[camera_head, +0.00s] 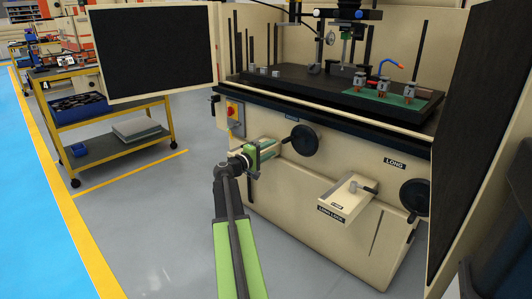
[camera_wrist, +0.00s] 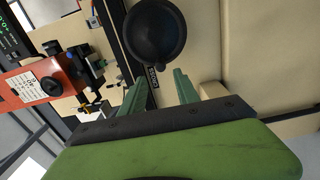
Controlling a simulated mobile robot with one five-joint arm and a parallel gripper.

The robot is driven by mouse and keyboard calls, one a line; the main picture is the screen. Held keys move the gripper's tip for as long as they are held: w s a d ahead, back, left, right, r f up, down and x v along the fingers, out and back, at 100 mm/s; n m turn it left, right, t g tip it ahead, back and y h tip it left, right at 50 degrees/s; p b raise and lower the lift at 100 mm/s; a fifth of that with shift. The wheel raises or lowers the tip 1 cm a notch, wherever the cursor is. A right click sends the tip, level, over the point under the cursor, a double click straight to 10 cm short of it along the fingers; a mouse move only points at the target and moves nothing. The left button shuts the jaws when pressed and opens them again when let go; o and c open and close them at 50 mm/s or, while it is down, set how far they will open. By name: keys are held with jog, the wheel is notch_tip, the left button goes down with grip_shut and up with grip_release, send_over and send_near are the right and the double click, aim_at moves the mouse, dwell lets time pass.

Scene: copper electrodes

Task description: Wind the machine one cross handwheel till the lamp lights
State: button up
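The machine (camera_head: 340,150) is a cream cabinet with a black table on top. A black round handwheel (camera_head: 305,140) sits on its front at the left, and I take this as the cross handwheel. My gripper (camera_head: 271,148) is just left of this wheel. In the wrist view a black handwheel (camera_wrist: 155,30) shows beyond the green fingertips, with a small dark label beside it, too small to read surely. My gripper (camera_wrist: 160,88) is open and empty there, its fingers apart and not around the wheel. I cannot make out a lit lamp.
A second handwheel (camera_head: 414,196) under a LONG label is at the right. A LONG LOCK box (camera_head: 343,203) with a lever juts out between the wheels. A yellow-framed cart (camera_head: 105,140) stands at the left. Grey floor (camera_head: 165,235) is clear in front.

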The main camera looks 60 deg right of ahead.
aim_at(283, 142)
jog(key=shift+x, duration=4.05)
grip_shut()
